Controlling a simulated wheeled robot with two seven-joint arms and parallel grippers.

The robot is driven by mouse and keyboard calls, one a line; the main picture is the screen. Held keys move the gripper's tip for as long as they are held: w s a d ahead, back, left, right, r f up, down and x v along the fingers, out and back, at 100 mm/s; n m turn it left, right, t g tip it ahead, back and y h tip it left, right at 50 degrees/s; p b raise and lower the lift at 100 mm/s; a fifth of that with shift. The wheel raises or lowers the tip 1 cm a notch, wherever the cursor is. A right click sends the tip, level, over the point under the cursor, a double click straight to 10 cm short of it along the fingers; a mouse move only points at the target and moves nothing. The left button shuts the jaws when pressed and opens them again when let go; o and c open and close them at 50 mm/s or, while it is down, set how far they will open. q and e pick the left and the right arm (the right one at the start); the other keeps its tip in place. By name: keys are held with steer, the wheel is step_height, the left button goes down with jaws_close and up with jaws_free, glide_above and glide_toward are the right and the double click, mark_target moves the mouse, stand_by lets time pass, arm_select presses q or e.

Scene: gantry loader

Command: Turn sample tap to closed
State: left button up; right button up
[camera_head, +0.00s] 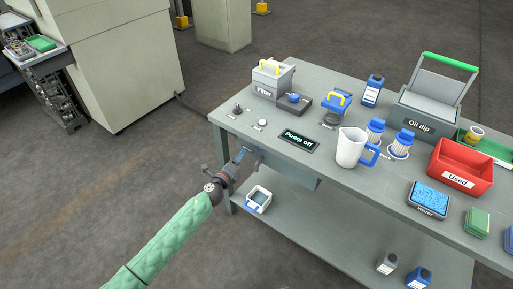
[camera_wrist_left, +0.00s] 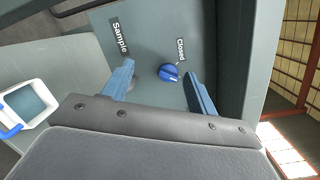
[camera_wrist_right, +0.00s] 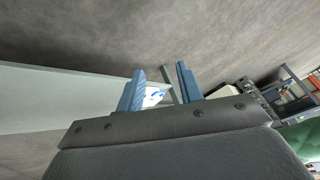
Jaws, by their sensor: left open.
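The sample tap is a round blue knob (camera_wrist_left: 169,72) on a grey panel (camera_wrist_left: 150,30) in the left wrist view. Its pale mark faces the lower right of that picture. A "Closed" label (camera_wrist_left: 180,50) is just above it, and a "Sample" label (camera_wrist_left: 120,37) is to the left. My left gripper (camera_wrist_left: 165,78) is open, with one finger on each side of the knob and a gap to each. In the head view the left gripper (camera_head: 243,158) is at the bench's front left, and the knob cannot be made out. My right gripper (camera_wrist_right: 160,70) is open and empty.
The bench top (camera_head: 225,108) carries a filter box (camera_head: 272,80), a "Pump off" display (camera_head: 299,140), a white jug (camera_head: 350,147) and a red "Used" bin (camera_head: 462,165). A white and blue item (camera_head: 258,199) is on the lower shelf. Floor left of the bench is clear.

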mark_target(258, 148)
arm_select(q)
steer(key=w+d+m+h, duration=0.1)
steer(key=d, duration=0.1)
steer(key=w+d+m, duration=0.1)
steer(key=d, duration=0.1)
steer(key=w+d+m+g+h, duration=0.1)
steer(key=d, duration=0.1)
steer(key=shift+w+r+m+h, duration=0.15)
steer(key=shift+r+m+h, duration=0.1)
steer(key=shift+m+h, duration=0.05)
steer(key=shift+x, duration=0.85)
arm_select(e)
steer(key=shift+w+a+r+t, duration=0.1)
steer(key=shift+w+r+t, duration=0.1)
steer(key=shift+r, duration=0.25)
steer(key=shift+w+r+t, duration=0.2)
steer(key=shift+r, duration=0.2)
arm_select(q)
steer(key=c, duration=1)
